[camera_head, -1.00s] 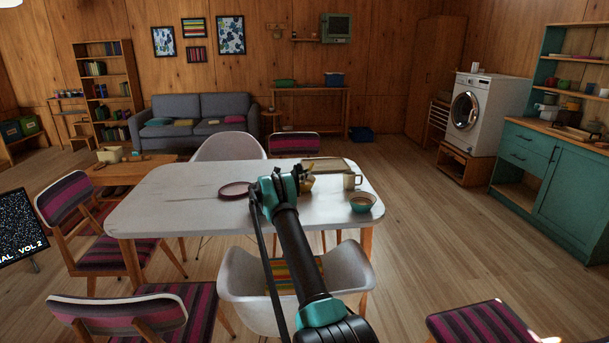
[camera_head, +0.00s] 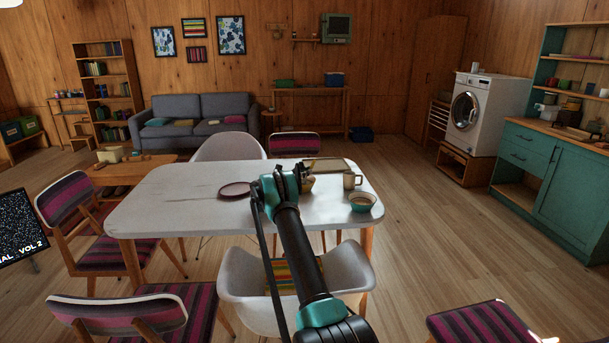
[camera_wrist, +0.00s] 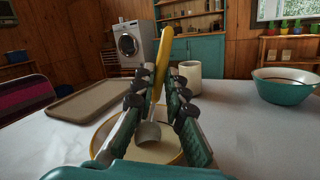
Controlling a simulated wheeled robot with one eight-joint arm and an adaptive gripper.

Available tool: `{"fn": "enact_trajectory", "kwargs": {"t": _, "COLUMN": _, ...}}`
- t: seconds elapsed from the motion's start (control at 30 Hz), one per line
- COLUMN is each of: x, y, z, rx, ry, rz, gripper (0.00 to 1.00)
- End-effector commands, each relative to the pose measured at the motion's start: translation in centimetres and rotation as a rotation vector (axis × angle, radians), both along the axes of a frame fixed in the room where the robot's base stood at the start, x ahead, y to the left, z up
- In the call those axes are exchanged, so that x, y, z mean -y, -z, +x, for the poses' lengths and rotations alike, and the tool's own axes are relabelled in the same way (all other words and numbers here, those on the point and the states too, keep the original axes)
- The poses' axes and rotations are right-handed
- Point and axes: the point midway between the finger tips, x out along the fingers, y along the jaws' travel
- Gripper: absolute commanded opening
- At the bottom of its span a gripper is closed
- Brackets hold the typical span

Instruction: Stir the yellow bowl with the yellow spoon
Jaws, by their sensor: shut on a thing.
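My gripper (camera_wrist: 157,88) is shut on the yellow spoon (camera_wrist: 163,58). The spoon stands nearly upright, with its handle up and its grey head (camera_wrist: 148,134) low, over or inside the yellow bowl (camera_wrist: 101,133). I cannot tell whether the head touches the bowl's bottom. The bowl has a yellow rim and a pale inside; my fingers cover part of it. In the head view my gripper (camera_head: 283,183) hides most of the bowl (camera_head: 309,184), and the spoon is hard to make out.
A white mug (camera_wrist: 189,76) and a teal bowl (camera_wrist: 284,91) stand to the right on the white table (camera_head: 170,197). A tray (camera_wrist: 96,99) lies behind left. A dark red plate (camera_head: 234,189) lies left of my gripper. A white chair (camera_head: 345,270) stands at the near edge.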

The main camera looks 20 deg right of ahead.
Motion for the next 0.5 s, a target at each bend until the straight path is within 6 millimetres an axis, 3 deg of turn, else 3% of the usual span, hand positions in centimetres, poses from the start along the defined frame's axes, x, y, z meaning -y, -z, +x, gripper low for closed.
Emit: {"fn": "enact_trajectory", "kwargs": {"t": 0.5, "x": 1.0, "y": -3.5, "z": -1.1, "rx": 0.000, "ry": 0.000, "rz": 0.000, "gripper": 0.00}}
